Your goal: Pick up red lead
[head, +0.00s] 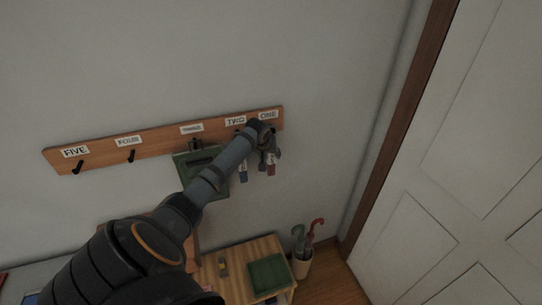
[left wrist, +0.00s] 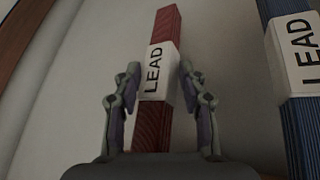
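The red lead (head: 271,171) hangs at the wall rack under the label ONE, partly hidden by my left arm. In the left wrist view the red lead (left wrist: 167,24) is a red strap with a white LEAD tag. My left gripper (head: 268,153) is up at the lead. In the left wrist view its two fingers (left wrist: 159,80) are apart, one on each side of the strap and tag, with gaps visible. The blue lead (head: 243,172) hangs just left, under TWO; its LEAD tag shows at the right of the left wrist view (left wrist: 294,50). My right gripper is not in view.
The wooden rack (head: 105,146) has bare hooks under FIVE and FOUR. A green item (head: 187,162) hangs under THREE. Below stand a wooden bench (head: 240,257) with a green tray (head: 268,275) and an umbrella holder (head: 302,266). A white door (head: 460,150) is at right.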

